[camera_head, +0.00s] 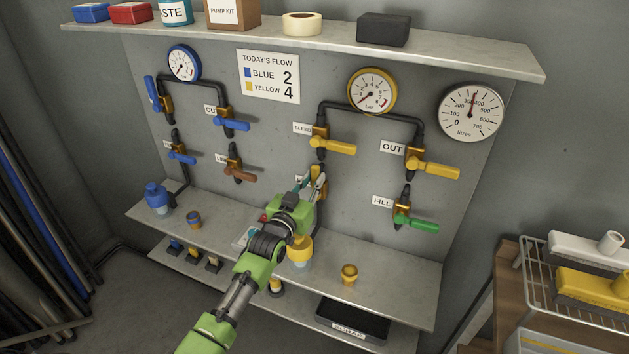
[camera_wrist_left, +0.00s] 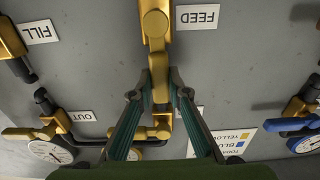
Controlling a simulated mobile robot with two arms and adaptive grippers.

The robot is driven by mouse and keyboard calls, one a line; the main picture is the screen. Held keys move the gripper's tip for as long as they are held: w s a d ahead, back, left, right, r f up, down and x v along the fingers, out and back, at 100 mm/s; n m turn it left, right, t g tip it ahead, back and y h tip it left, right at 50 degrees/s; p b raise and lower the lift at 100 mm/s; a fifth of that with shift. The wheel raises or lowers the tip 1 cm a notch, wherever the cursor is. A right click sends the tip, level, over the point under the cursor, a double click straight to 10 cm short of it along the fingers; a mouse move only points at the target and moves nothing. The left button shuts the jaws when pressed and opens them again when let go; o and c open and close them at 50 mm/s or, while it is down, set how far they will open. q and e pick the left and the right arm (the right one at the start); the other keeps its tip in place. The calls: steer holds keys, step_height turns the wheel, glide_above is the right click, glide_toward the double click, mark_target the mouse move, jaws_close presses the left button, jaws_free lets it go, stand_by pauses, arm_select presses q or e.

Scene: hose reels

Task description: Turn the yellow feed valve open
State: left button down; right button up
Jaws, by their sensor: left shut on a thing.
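The yellow feed valve (camera_wrist_left: 155,28) shows in the left wrist view beside the FEED label (camera_wrist_left: 198,17), which appears upside down there. Its yellow lever lies between the fingertips of my left gripper (camera_wrist_left: 160,86), which is shut on it. In the head view, my left gripper (camera_head: 316,183) is at the panel below the yellow bleed valve lever (camera_head: 335,147). There, the gripper and arm hide most of the feed valve. The lever looks roughly in line with the valve body in the wrist view. My right gripper is not in view.
The yellow OUT lever (camera_head: 434,169) and the green-handled FILL valve (camera_head: 417,223) are to the right. The brown lever (camera_head: 238,175) and blue valve levers (camera_head: 232,124) are to the left. A yellow gauge (camera_head: 372,91) is above. A small brass fitting (camera_head: 349,273) stands on the lower shelf (camera_head: 400,280).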

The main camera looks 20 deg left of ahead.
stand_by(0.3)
arm_select(q)
steer(key=c, duration=1.9)
jaws_free()
steer(key=shift+a, duration=0.1)
steer(key=s, duration=1.2)
steer(key=shift+a, duration=0.2)
